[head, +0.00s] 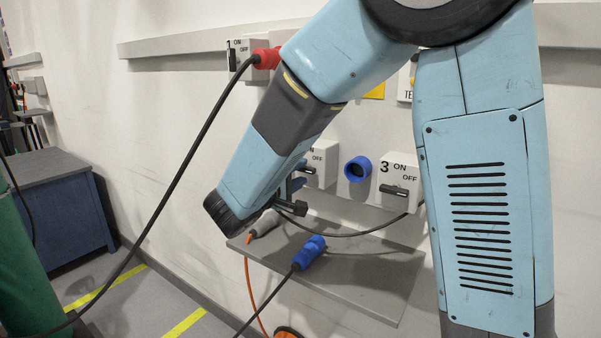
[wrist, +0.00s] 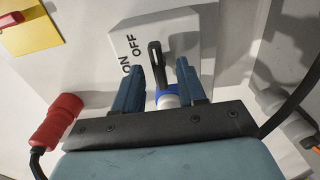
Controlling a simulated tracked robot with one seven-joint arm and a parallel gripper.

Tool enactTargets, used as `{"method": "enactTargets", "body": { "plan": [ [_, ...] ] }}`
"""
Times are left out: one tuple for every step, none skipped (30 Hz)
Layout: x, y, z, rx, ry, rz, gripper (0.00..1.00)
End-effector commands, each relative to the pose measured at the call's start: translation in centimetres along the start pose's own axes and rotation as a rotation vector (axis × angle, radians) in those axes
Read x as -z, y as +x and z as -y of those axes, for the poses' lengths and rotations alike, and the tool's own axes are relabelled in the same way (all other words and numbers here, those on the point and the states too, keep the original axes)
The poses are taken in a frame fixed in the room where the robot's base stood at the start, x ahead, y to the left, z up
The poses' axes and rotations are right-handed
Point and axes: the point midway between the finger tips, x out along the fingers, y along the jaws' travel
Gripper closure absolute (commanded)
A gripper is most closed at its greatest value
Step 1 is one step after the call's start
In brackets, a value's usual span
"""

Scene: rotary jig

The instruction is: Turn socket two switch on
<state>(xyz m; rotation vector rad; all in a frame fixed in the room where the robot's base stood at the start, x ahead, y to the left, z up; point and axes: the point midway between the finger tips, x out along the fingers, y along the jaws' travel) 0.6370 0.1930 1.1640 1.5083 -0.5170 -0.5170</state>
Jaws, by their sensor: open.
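The socket two box (head: 322,160) is a white box partly hidden behind my arm in the head view; its number is hidden. In the wrist view the white box (wrist: 180,45) fills the centre, with ON and OFF printed on it. Its black lever switch (wrist: 155,62) lies along the OFF side of the face, horizontal in the head view. My gripper (wrist: 157,68) is open, with one blue finger on each side of the lever. Contact cannot be told. In the head view my gripper (head: 300,176) is close to the box and partly hidden.
Socket three (head: 400,182) stands to the right, past a blue round socket (head: 357,169). A grey shelf (head: 350,285) below carries a blue plug (head: 309,252) and a grey connector (head: 264,223). Cables hang nearby.

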Motion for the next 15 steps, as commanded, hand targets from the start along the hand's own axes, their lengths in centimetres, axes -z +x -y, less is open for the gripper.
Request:
{"method": "enactTargets", "body": {
  "plan": [
    [0.0,0.5,0.0,-0.001,0.0,0.001,0.6],
    [0.0,0.8,0.0,0.0,0.0,0.001,0.6],
    [0.0,1.0,0.0,0.0,0.0,0.001,0.6],
    [0.0,1.2,0.0,0.001,0.0,0.001,0.6],
    [0.0,1.3,0.0,0.001,0.0,0.001,0.6],
    [0.0,1.4,0.0,0.001,0.0,0.001,0.6],
    [0.0,1.4,0.0,0.001,0.0,0.001,0.6],
    [0.0,1.5,0.0,0.0,0.0,0.001,0.6],
    [0.0,1.5,0.0,0.0,0.0,0.001,0.6],
    [0.0,1.5,0.0,0.0,0.0,0.001,0.6],
    [0.0,1.5,0.0,0.0,0.0,0.0,0.6],
    [0.0,1.5,0.0,0.0,0.0,0.0,0.6],
    [0.0,1.5,0.0,0.0,0.0,0.0,0.6],
    [0.0,1.5,0.0,0.0,0.0,0.0,0.6],
    [0.0,1.5,0.0,0.0,0.0,0.0,0.61]
  ]
}}
